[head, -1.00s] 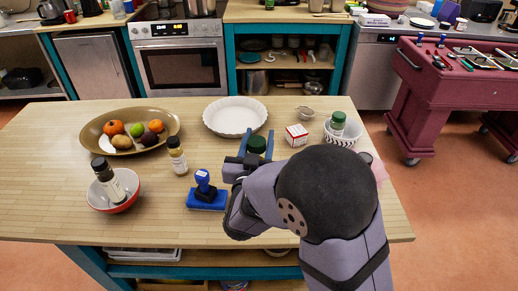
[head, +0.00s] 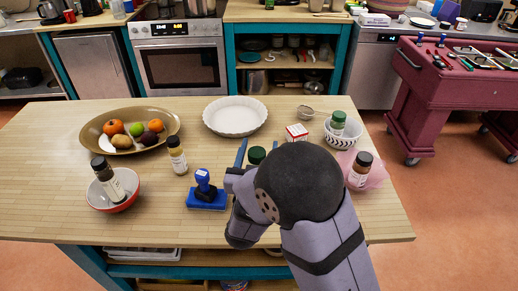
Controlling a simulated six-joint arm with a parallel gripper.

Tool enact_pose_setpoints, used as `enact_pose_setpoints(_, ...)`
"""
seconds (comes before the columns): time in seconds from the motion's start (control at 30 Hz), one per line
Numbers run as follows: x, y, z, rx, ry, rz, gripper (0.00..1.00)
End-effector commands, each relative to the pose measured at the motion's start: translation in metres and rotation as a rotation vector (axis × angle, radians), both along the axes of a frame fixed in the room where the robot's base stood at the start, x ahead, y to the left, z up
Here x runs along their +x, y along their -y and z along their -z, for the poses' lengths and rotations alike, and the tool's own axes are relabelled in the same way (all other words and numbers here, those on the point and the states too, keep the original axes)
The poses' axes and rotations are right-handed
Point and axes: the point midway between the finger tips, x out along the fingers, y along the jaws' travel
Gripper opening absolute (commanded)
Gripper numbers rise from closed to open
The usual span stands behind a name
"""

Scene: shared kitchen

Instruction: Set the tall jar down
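A green-lidded jar (head: 256,154), the one at my gripper, stands near the middle of the wooden table in the head view. Only its lid and a little below it show; my arm hides its body and base, so I cannot see its contact with the table. My gripper (head: 257,150) is around the jar, one blue finger on each side of the lid. The fingers look spread, with a gap beside the lid, so the gripper appears open.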

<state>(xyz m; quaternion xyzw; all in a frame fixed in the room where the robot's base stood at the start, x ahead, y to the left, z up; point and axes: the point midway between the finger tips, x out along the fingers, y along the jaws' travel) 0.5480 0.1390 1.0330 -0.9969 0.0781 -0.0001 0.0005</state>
Motion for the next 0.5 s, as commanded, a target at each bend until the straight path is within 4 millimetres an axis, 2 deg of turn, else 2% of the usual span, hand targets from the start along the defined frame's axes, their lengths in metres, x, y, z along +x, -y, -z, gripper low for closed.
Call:
enact_pose_setpoints(0.37, 0.000, 0.000, -0.006, 0.000, 0.000, 0.000, 0.56)
enact_pose_setpoints(0.5, -0.015, -0.004, -0.002, 0.000, -0.001, -0.004, 0.56)
